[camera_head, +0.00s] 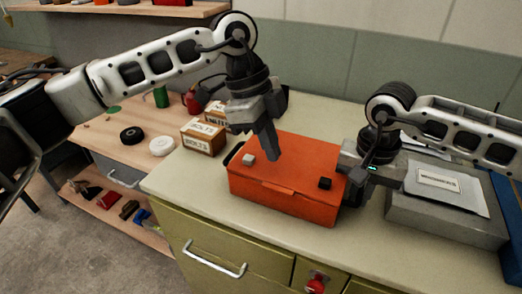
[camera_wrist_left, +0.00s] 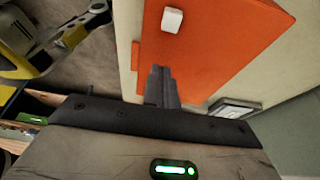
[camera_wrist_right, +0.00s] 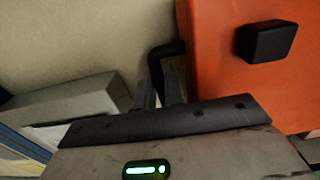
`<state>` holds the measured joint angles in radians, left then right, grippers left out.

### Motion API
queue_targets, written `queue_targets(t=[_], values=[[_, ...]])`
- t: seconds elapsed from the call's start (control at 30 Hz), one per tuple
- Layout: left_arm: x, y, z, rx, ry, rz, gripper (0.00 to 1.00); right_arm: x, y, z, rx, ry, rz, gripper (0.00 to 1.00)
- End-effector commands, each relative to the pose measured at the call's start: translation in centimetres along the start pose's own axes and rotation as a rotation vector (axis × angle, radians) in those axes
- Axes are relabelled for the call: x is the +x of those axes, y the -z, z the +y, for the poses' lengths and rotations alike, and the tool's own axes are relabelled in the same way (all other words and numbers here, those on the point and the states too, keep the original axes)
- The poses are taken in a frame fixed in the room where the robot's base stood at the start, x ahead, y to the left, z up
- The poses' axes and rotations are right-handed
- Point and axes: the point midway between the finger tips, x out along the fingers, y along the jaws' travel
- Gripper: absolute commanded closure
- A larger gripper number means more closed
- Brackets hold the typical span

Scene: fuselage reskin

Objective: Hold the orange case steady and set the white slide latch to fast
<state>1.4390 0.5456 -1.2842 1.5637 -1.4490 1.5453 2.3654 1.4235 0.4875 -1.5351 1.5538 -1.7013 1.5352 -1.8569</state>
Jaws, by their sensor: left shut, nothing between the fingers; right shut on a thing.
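The orange case (camera_head: 285,195) sits closed on the worktop. The white slide latch (camera_head: 248,159) is a small block on the left part of its lid; it also shows in the left wrist view (camera_wrist_left: 172,20). A black block (camera_head: 324,183) sits on the lid's right part. My left gripper (camera_head: 273,157) is shut and empty, above the lid just right of the white latch and apart from it. My right gripper (camera_wrist_right: 170,92) is shut on the black side handle (camera_wrist_right: 166,52) at the case's right end. No fast marking is readable.
A grey box with a labelled sheet (camera_head: 440,185) stands right of the case. Cardboard boxes (camera_head: 203,136) stand behind left. A black disc (camera_head: 131,135) and a white roll (camera_head: 162,146) lie on the wooden bench. The worktop's front strip is clear.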

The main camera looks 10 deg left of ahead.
Motion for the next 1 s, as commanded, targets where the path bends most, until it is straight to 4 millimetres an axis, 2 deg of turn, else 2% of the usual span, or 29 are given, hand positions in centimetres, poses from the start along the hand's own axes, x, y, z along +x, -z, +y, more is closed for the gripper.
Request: queue_targets(t=[0.03, 0.1, 0.33, 0.5, 0.87, 0.9, 0.97, 1.0], values=[[-1.4, 0.0, -0.1, 0.0, 0.004, -0.001, 1.0, 0.0, 0.1, 0.1, 0.002, -0.001, 0.0, 1.0], [-2.9, 0.0, 0.0, 0.0, 0.003, 0.0, 1.0, 0.0, 0.0, 0.0, 0.002, 0.0, 0.0, 1.0], [-6.6, 0.0, 0.0, 0.0, 0.0, 0.001, 1.0, 0.0, 0.0, 0.0, 0.001, 0.001, 0.0, 1.0], [-7.5, 0.0, 0.0, 0.001, -0.002, 0.0, 1.0, 0.0, 0.0, -0.1, 0.0, 0.002, 0.0, 1.0], [-7.6, 0.0, 0.0, 0.001, -0.003, 0.0, 1.0, -0.1, 0.0, -0.1, 0.0, 0.003, 0.0, 1.0], [-7.6, 0.0, 0.0, 0.002, -0.003, 0.0, 1.0, -0.1, 0.0, -0.1, 0.0, 0.003, 0.0, 0.84], [-7.6, 0.0, 0.0, 0.002, -0.003, 0.0, 1.0, -0.1, 0.0, -0.1, -0.001, 0.002, 0.0, 0.68], [-7.6, 0.0, 0.0, 0.002, -0.003, 0.0, 1.0, 0.0, 0.0, -0.1, 0.0, 0.002, 0.0, 0.64]])
